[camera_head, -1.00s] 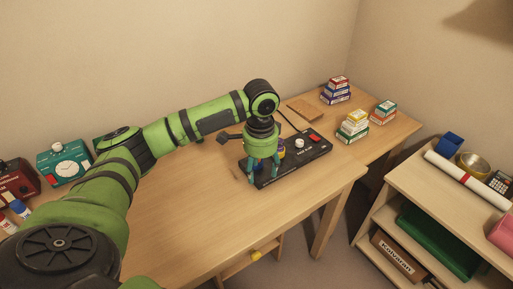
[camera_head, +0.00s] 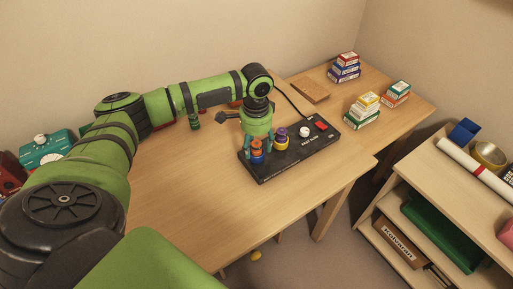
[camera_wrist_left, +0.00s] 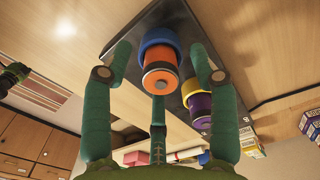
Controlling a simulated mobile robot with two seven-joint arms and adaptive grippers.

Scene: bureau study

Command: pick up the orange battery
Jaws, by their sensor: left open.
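The orange battery (camera_head: 257,145) stands in a blue ring holder (camera_head: 257,158) at the left end of a black charger (camera_head: 291,161). My left gripper (camera_head: 259,150) comes down over it from above, with open fingers around the battery. The left wrist view shows the orange battery (camera_wrist_left: 160,75) between the spread fingers, with a visible gap on either side, and its blue ring (camera_wrist_left: 158,42) beyond. A purple battery (camera_head: 281,133) in a yellow ring stands just to the right; it also shows in the left wrist view (camera_wrist_left: 199,106).
The charger carries a white knob (camera_head: 305,132) and a red switch (camera_head: 321,126). Stacked small boxes (camera_head: 345,67) and a brown pad (camera_head: 310,90) lie farther back. A green item (camera_head: 194,120) stands behind my arm. The front of the desk (camera_head: 200,210) is clear.

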